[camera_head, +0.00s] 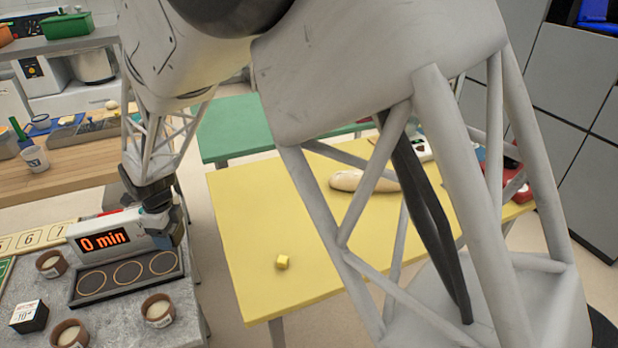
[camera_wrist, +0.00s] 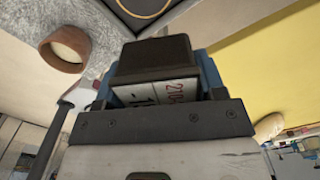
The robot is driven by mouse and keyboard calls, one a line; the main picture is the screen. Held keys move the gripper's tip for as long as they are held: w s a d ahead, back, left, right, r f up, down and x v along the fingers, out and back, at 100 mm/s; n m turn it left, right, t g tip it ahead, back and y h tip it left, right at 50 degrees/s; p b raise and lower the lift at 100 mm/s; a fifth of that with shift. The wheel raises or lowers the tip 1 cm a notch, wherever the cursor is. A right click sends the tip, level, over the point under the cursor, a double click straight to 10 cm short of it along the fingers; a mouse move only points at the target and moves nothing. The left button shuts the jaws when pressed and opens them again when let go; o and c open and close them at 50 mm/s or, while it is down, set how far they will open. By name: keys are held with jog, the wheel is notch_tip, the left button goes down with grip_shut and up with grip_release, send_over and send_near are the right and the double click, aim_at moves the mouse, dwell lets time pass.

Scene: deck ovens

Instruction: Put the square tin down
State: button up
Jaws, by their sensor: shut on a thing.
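My gripper (camera_head: 165,222) is at the right end of the "0 min" display, above the grey stone counter. In the wrist view its blue fingers (camera_wrist: 158,78) are shut on a dark square tin (camera_wrist: 153,60). The tin has a white label with black and red print, partly hidden by the gripper. In the head view I cannot make out the held tin clearly, nor whether it touches anything below. Another black square tin with a white label (camera_head: 29,316) stands on the counter at the lower left.
A dark tray with three ringed circles (camera_head: 127,296) lies before the display (camera_head: 104,238). Round brown pots (camera_head: 158,309) stand around it; one shows in the wrist view (camera_wrist: 63,49).

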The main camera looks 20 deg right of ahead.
jog(key=w+d+f+m, duration=0.1)
jog(key=d, duration=0.7)
jog(key=w+d+f+m, duration=0.1)
jog(key=w+d, duration=0.1)
jog(key=d, duration=0.7)
jog(key=w+d+f+m, duration=0.1)
jog(key=w+d, duration=0.1)
jog(key=d, duration=0.7)
jog(key=shift+w+f+m, duration=0.2)
jog(key=shift+f+m, duration=0.2)
jog(key=shift+f, duration=0.6)
jog(key=shift+w, duration=0.15)
send_over(253, 195)
jog(key=shift+f, duration=0.75)
jog(key=shift+f, duration=0.1)
jog(key=shift+f, duration=1.65)
